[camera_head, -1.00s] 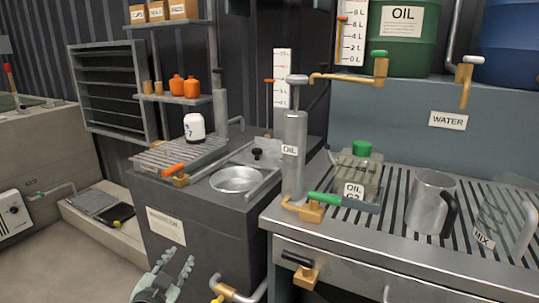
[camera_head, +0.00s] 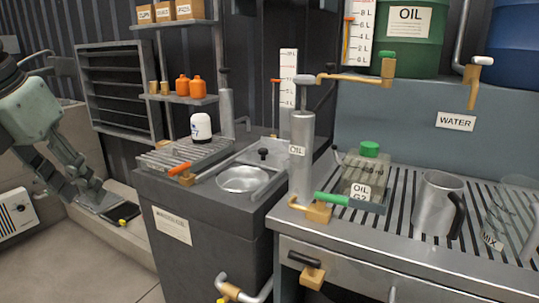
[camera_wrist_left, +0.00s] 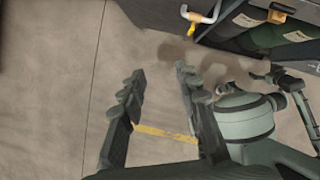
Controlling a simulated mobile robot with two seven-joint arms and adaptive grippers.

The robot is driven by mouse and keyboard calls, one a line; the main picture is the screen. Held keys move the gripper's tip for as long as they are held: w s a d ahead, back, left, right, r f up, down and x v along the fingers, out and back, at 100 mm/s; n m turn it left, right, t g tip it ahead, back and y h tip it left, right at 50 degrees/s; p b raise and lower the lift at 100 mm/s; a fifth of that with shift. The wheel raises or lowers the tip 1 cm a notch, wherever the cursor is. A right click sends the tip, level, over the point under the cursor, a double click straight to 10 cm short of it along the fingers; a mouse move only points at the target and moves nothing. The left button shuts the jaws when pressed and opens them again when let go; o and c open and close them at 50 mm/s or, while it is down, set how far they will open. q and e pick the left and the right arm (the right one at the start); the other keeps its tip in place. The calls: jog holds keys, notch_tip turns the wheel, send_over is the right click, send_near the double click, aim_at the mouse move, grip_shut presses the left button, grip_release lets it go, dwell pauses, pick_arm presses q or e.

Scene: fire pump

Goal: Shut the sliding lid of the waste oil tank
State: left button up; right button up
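The waste oil tank (camera_head: 160,200) is a dark grey cabinet with a paper label on its front. Its sliding lid (camera_head: 278,157) is a flat grey plate with a black knob (camera_head: 263,153), set back on the tank top. In front of the lid, the round metal basin (camera_head: 243,179) in the top is uncovered. My left gripper (camera_head: 82,192) hangs at the far left, well apart from the lid. In the left wrist view its fingers (camera_wrist_left: 160,72) are spread and empty, above bare floor. My right gripper is not identifiable in either view.
An orange-handled valve (camera_head: 180,169) and a white bottle (camera_head: 201,127) are left of the basin. The upright oil pump (camera_head: 302,150) stands close on its right, by the slatted bench (camera_head: 400,235). A shelf (camera_head: 180,97) hangs behind. Floor at lower left is clear.

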pick_arm(q)
jog(key=shift+a+r, duration=0.15)
jog(key=shift+a, duration=0.35)
